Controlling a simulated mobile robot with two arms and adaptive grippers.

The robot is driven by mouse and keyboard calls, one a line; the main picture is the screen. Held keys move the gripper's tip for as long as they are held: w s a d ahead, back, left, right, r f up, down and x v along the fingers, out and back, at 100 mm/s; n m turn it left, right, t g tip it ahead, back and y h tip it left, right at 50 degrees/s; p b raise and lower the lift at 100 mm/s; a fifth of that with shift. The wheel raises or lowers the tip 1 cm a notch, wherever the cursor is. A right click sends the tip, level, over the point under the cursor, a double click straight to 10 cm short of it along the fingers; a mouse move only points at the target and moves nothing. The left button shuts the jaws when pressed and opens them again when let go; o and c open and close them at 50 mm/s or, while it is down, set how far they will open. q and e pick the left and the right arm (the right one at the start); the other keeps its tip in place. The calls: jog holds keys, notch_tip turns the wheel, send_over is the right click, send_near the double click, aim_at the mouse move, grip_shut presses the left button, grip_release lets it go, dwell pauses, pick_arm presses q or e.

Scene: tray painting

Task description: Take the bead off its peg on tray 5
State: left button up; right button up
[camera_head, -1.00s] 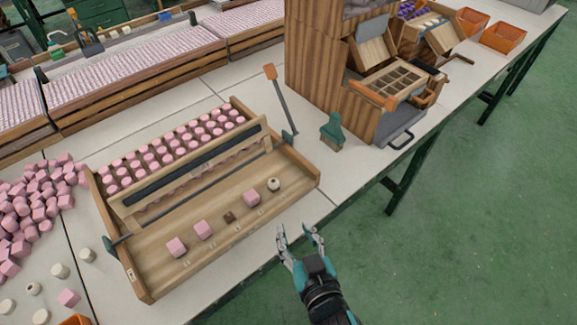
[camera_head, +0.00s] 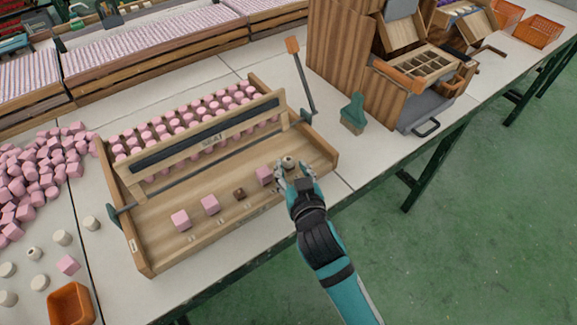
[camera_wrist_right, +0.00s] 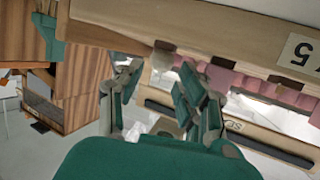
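The tray (camera_head: 150,262) is wooden; a label on it reads 5 in the wrist view (camera_wrist_right: 300,54). The small cream bead (camera_head: 288,162) with a dark centre sits at the right end of the row on its floor. My right gripper (camera_head: 294,170) is at the bead, its fingers apart on either side. Whether they touch the bead I cannot tell. The peg is hidden. My left gripper is out of view.
Pink cubes (camera_head: 180,220) and a small brown block (camera_head: 239,194) share the row. An orange bin (camera_head: 71,304) is at lower left.

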aim_at(288, 162)
jog(key=x, duration=0.2)
jog(key=shift+w+a+f+b, duration=0.1)
jog(key=shift+w+f+b, duration=0.15)
jog(key=shift+w+b, duration=0.1)
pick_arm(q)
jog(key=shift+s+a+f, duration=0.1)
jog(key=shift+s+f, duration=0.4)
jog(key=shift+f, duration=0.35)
pick_arm(e)
jog(key=shift+s+r, duration=0.1)
jog(key=shift+s, duration=0.05)
jog(key=c, duration=0.5)
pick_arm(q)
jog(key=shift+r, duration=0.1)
